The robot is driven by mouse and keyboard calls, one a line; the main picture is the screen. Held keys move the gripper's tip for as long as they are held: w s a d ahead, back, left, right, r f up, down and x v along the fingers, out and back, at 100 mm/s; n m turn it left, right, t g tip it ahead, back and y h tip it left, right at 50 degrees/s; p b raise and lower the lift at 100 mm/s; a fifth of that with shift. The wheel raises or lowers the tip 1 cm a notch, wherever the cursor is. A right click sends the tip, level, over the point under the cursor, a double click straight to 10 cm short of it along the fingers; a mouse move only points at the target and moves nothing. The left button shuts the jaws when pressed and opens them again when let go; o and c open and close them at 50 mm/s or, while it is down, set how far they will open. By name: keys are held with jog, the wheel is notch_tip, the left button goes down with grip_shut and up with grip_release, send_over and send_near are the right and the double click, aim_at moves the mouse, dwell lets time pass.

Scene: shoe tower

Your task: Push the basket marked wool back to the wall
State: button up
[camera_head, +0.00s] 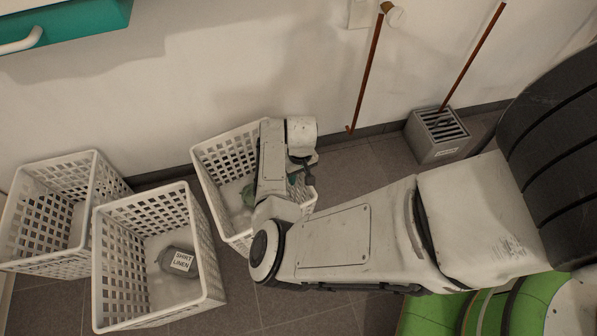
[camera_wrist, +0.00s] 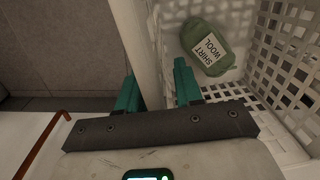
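My gripper (camera_wrist: 159,88) points down at the basket's side wall (camera_wrist: 142,30), with one teal finger outside and one inside. The fingers are apart, with a visible gap at the rim. In the head view my arm hides most of the gripper and the basket's right part.
A grey slotted stand (camera_head: 436,148) with a brown stick is at the right by the wall. Another stick (camera_head: 366,75) hangs on the wall.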

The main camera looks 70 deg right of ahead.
jog(key=shift+f, duration=0.15)
grip_shut()
dwell(1.4)
